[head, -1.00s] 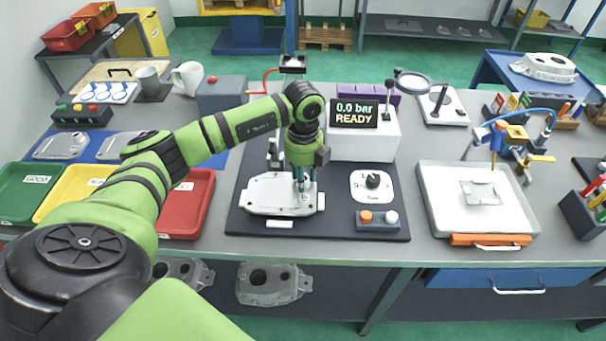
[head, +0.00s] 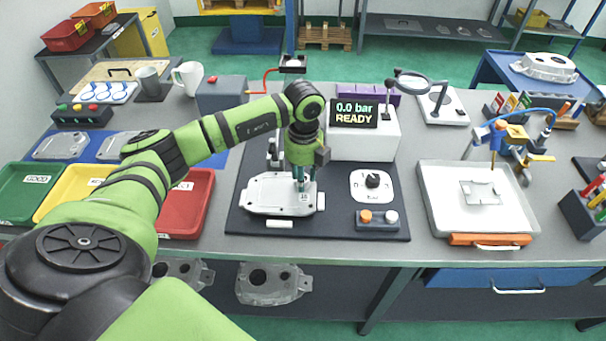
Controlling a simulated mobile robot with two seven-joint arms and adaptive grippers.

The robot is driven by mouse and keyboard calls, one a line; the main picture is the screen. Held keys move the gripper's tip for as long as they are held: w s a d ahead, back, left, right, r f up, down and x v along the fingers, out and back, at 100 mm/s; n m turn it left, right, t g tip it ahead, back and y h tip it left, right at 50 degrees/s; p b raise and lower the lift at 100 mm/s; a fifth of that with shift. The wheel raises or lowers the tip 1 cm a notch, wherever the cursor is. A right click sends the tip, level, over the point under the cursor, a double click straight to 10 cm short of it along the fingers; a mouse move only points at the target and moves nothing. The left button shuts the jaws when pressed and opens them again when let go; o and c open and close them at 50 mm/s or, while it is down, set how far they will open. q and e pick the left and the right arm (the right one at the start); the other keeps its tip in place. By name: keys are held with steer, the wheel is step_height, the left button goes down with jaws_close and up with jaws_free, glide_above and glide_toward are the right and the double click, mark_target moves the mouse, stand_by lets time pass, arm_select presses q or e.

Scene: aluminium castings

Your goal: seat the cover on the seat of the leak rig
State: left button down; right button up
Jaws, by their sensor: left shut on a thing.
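The cover (head: 268,192) is a pale grey cast plate at the front left of the leak rig's dark base (head: 330,228). My left gripper (head: 303,187) reaches down from above at the cover's right end and is shut on it. The cover looks about level over the seat. The seat is hidden under the cover, so I cannot tell whether the cover touches it fully. The rig's display (head: 354,114) reads 0.0 bar READY. My right gripper is not in view.
To the right of the cover are a dial plate (head: 372,186) and a button box (head: 377,220). A red tray (head: 186,203) stands close on the left. A white tray (head: 432,200) with a part stands on the right. Similar covers (head: 60,147) lie behind the trays.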

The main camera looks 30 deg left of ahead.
arm_select(q)
steer(key=shift+f+b, duration=0.75)
steer(key=shift+f, duration=0.25)
steer(key=c, duration=0.8)
jaws_free()
steer(key=shift+o, duration=0.2)
step_height(320, 180, up, 12)
